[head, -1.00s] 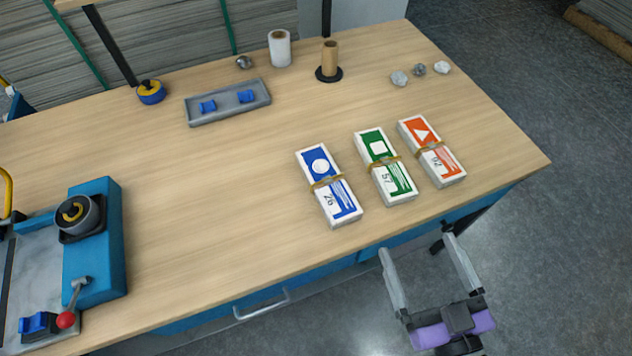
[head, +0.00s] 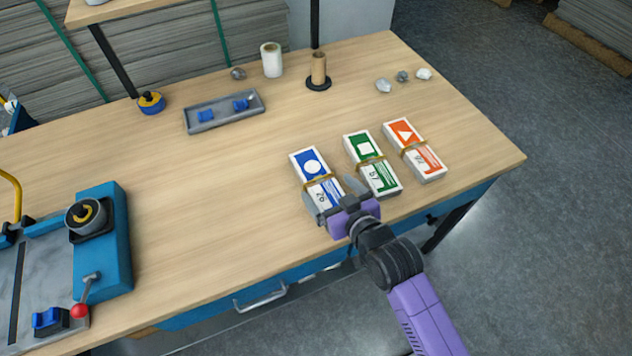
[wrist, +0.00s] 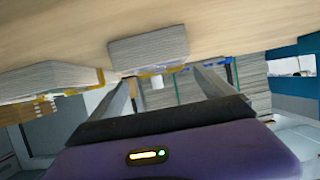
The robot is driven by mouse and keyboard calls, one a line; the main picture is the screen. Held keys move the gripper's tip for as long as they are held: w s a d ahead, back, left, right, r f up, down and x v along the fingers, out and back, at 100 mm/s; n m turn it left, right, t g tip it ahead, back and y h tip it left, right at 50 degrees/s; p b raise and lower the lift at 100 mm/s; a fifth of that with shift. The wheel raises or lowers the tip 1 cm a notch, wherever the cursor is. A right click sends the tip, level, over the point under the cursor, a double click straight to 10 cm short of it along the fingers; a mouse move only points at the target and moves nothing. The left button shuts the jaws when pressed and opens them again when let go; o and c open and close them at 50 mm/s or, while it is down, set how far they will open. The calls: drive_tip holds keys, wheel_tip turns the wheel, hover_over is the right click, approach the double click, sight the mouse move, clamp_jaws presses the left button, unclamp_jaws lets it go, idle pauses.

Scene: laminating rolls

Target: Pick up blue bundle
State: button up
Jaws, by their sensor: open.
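The blue bundle (head: 311,167) lies flat on the workbench, with a white circle on its blue label and a tan band around its middle. My gripper (head: 334,194) is open at the bundle's near end, with one finger on its left side and the other on its right. The gripper hides part of that end. In the wrist view, which looks upside down, the bundle's grey paper end (wrist: 148,50) lies ahead of the open fingers (wrist: 165,78). I cannot tell whether the fingers touch it.
The green bundle (head: 372,165) lies close to the right, near the right finger, with the orange bundle (head: 415,150) beyond it. A grey tray (head: 225,113) with blue pieces and a blue machine (head: 118,240) are further left. The bench left of the blue bundle is clear.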

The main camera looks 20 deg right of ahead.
sight(320, 180)
drive_tip(key=x, duration=0.5)
drive_tip(key=shift+w+a+f+p, duration=0.1)
drive_tip(key=shift+w+f+p, duration=0.15)
drive_tip(key=shift+p, duration=0.1)
drive_tip(key=c, duration=1.8)
